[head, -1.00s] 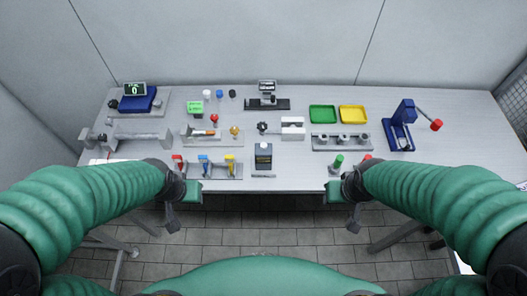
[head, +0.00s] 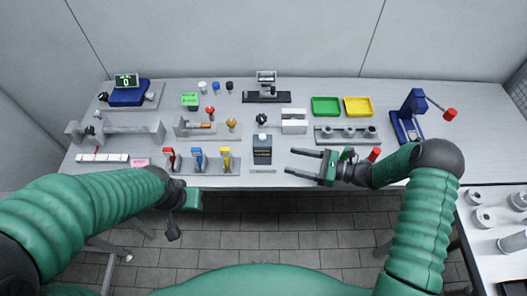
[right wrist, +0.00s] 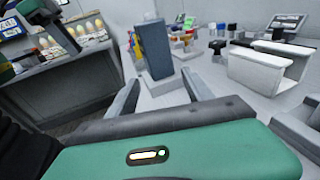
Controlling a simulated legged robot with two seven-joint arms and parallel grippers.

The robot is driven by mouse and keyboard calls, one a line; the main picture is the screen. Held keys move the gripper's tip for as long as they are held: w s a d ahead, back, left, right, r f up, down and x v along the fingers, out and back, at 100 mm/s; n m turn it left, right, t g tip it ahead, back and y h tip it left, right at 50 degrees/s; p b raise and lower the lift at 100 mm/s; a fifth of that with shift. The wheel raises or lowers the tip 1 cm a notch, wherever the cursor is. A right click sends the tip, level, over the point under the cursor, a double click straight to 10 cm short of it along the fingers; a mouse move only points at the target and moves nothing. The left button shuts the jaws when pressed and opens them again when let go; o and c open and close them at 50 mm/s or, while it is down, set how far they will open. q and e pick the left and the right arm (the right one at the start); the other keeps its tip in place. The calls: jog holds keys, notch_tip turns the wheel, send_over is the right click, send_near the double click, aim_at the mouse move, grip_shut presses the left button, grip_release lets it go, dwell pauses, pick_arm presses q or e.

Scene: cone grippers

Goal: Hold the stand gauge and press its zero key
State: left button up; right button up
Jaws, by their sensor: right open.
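Red, blue and yellow levers (head: 197,160) stand left of the gauge. A grey fixture with a white block (head: 294,122) is behind and right of it. Green (head: 325,106) and yellow (head: 358,106) trays lie farther back. A red knob (head: 375,154) is close to my right wrist.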

aim_at(266, 156)
jog(key=b+x, duration=0.1)
jog(key=x, duration=0.8)
jog(key=shift+a, duration=0.55)
pick_arm(q)
jog(key=shift+a+f, duration=0.15)
jog(key=shift+f, duration=0.55)
pick_arm(e)
jog(key=shift+c, duration=0.3)
jog(key=c, duration=0.8)
pick_arm(q)
grip_shut()
pick_arm(e)
jog(key=shift+o, duration=0.2)
